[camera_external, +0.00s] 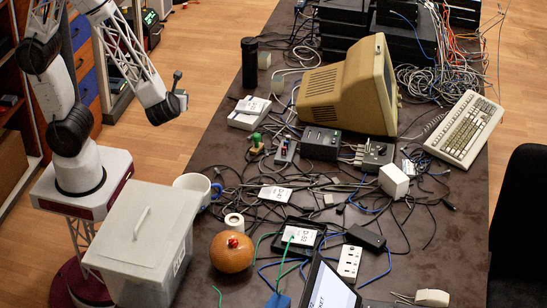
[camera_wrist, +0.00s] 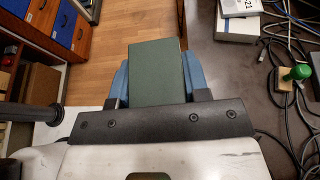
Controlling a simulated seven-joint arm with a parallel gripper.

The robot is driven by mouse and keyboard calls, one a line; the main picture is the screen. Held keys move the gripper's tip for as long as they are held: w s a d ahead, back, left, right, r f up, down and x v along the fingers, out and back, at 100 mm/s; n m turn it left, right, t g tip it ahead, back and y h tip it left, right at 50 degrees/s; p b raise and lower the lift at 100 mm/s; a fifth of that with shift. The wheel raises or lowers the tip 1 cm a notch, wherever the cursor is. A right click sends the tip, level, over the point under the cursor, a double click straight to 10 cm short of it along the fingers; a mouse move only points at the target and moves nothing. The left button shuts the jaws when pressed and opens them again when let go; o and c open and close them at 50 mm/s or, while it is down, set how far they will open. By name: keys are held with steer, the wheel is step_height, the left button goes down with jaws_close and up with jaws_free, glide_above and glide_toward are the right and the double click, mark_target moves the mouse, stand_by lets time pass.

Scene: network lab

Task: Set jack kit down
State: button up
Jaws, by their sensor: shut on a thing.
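My gripper (camera_wrist: 154,80) is shut on a dark green box (camera_wrist: 156,68), which I take to be the jack kit. Its two blue fingers press on the box's left and right sides, and only its flat face shows. In the external view my gripper (camera_external: 178,97) is raised beside the left edge of the long dark table (camera_external: 215,135). The held box is too small there to make out clearly. In the wrist view it appears across the floor and the table's edge, apart from things on the table.
A grey lidded bin (camera_external: 140,235) stands at front left, near a white mug (camera_external: 193,184) and an orange-brown ball (camera_external: 231,252). Cables, a beige monitor (camera_external: 345,92), a keyboard (camera_external: 457,128) and small devices crowd the table. Its left strip near the black cylinder (camera_external: 249,62) looks fairly clear.

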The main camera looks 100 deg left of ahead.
mark_target(180, 92)
steer(key=shift+r, duration=1.5)
steer(key=w+d+f+n+g+h, duration=0.3)
steer(key=w+d+n+g+h, duration=0.3)
steer(key=w+d+n+h, duration=0.5)
steer(key=w+d+f+n+g+h, duration=0.3)
steer(key=w+d+n+g+h, duration=0.35)
steer(key=w+d+n, duration=0.7)
steer(key=w+d+r+n+t+h, duration=0.3)
steer(key=w+d+n+t+h, duration=0.3)
steer(key=w+d, duration=0.75)
steer(key=w+d+r+n+t+h, duration=0.4)
steer(key=w+d+t, duration=0.3)
steer(key=w+d, duration=0.65)
step_height(180, 92, down, 12)
steer(key=s+d, duration=0.1)
steer(key=shift+s+d+n, duration=0.15)
steer(key=shift+n, duration=0.2)
steer(key=shift+t+y, duration=0.25)
steer(key=shift+y, duration=0.1)
